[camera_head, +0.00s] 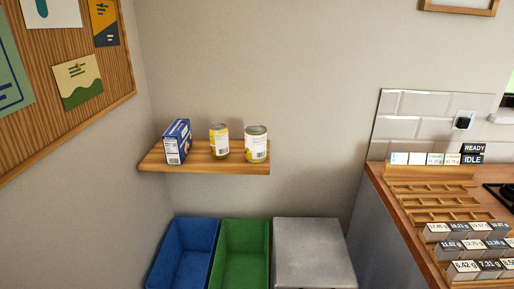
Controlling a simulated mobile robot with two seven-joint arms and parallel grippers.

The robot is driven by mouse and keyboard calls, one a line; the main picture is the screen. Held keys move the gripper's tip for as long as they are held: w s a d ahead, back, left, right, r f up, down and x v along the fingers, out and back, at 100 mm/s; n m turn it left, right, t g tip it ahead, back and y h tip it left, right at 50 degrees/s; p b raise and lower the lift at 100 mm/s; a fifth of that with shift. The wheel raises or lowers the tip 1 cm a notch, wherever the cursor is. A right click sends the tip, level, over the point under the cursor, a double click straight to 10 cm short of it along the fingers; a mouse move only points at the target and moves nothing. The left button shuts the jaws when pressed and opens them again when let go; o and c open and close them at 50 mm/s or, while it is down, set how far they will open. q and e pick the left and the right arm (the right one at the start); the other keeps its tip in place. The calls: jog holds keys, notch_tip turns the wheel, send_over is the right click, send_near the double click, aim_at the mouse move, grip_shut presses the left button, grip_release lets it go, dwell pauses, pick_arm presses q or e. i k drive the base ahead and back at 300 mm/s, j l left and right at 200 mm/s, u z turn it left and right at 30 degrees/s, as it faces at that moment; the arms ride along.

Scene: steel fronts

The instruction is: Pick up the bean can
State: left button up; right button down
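Two cans stand upright on a wooden wall shelf (196,168). The middle can (219,141) is smaller, with a yellow label and a barcode patch. The right can (256,144) is larger, with a white and yellow label, near the shelf's right end. The labels are too small to read, so I cannot tell which is the bean can. Neither of my grippers is in view.
A blue box (177,142) stands left of the cans. Below the shelf are a blue bin (158,274), a green bin (223,275) and a grey box-shaped unit (314,252). A wooden counter (384,197) with racks and labelled blocks is at the right.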

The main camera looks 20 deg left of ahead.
aim_at(255, 135)
jog(key=i, duration=0.55)
jog(key=i+u, duration=0.1)
jog(key=u, duration=1.05)
